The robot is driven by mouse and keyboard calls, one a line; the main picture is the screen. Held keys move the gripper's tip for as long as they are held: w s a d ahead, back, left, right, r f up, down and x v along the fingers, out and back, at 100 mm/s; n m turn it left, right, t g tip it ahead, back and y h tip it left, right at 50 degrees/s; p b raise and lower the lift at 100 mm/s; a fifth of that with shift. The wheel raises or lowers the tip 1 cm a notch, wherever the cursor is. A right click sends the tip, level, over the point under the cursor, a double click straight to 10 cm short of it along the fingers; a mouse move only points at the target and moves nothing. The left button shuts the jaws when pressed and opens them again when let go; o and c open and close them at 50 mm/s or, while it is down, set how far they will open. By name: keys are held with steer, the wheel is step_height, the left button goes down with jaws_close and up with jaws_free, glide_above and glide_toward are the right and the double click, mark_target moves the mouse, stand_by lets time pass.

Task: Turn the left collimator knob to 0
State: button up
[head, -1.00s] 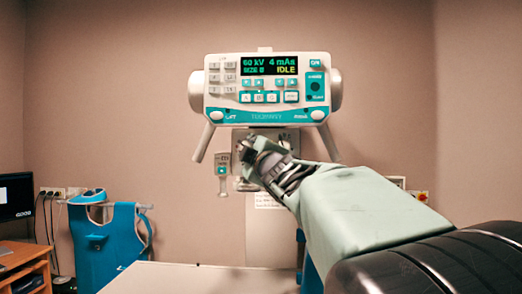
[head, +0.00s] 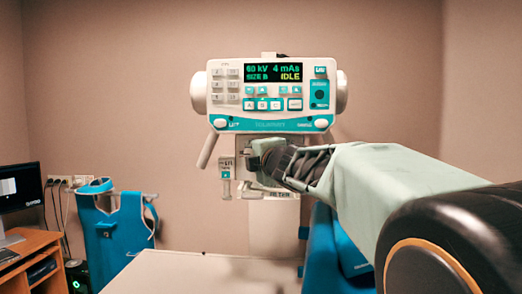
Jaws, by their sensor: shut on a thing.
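My gripper (head: 256,157) reaches in from the right and is shut at the left part of the collimator front. The left knob is hidden behind the fingers, so its pointer and scale cannot be read.
A hand switch (head: 226,176) hangs left of the collimator, under a grey handle (head: 207,151). A pale table (head: 195,273) lies below. A blue apron (head: 115,232) hangs at the left, beside a wooden desk (head: 30,255) with a monitor (head: 20,195).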

steer(key=shift+d+r, duration=0.1)
steer(key=shift+r, duration=0.05)
steer(key=o, duration=1.2)
steer(key=shift+c, duration=0.2)
steer(key=v, duration=1.2)
